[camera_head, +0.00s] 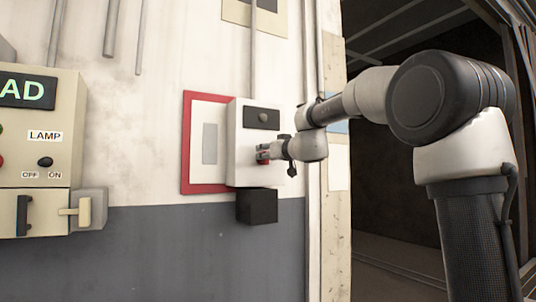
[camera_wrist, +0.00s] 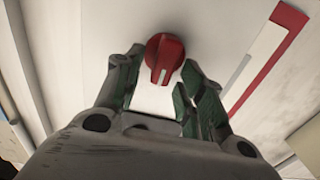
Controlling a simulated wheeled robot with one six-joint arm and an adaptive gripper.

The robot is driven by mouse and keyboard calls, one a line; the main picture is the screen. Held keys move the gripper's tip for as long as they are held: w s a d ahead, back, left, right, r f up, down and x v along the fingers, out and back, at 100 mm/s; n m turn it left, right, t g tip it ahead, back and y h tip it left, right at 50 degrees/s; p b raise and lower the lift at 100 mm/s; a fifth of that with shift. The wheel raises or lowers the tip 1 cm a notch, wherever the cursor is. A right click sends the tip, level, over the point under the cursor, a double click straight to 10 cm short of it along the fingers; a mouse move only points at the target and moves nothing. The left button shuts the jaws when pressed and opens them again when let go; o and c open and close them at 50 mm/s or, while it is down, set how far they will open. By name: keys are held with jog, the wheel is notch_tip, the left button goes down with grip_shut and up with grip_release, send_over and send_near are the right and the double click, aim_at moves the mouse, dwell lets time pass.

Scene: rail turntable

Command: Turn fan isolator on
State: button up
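The fan isolator is a white box (camera_head: 243,140) on the wall with a dark plate near its top. Its red rotary knob (camera_wrist: 165,58) shows in the wrist view, with a raised grip bar carrying a pale mark that points down toward my gripper. My gripper (camera_wrist: 160,82) is open, with one green-padded finger on each side of the knob's lower part; whether either finger touches it I cannot tell. In the head view my gripper (camera_head: 262,154) is at the box's front and mostly hides the red knob.
A red-bordered panel (camera_head: 187,150) lies behind the box, and a black box (camera_head: 257,206) sits below it. A beige control panel (camera_head: 40,150) with a LAMP label, a switch and levers is at the left. A dark opening lies behind my arm at the right.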

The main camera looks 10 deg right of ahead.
grip_shut()
jog(key=shift+w+d+f+m, duration=0.1)
jog(key=shift+d+f+m, duration=0.2)
jog(key=shift+m, duration=2.65)
jog(key=shift+w+d+f+m, duration=0.1)
jog(key=shift+d+f+m, duration=0.25)
jog(key=shift+m, duration=2.65)
jog(key=shift+d+f+m, duration=0.25)
jog(key=shift+f+m, duration=0.05)
jog(key=shift+m, duration=2.65)
grip_release()
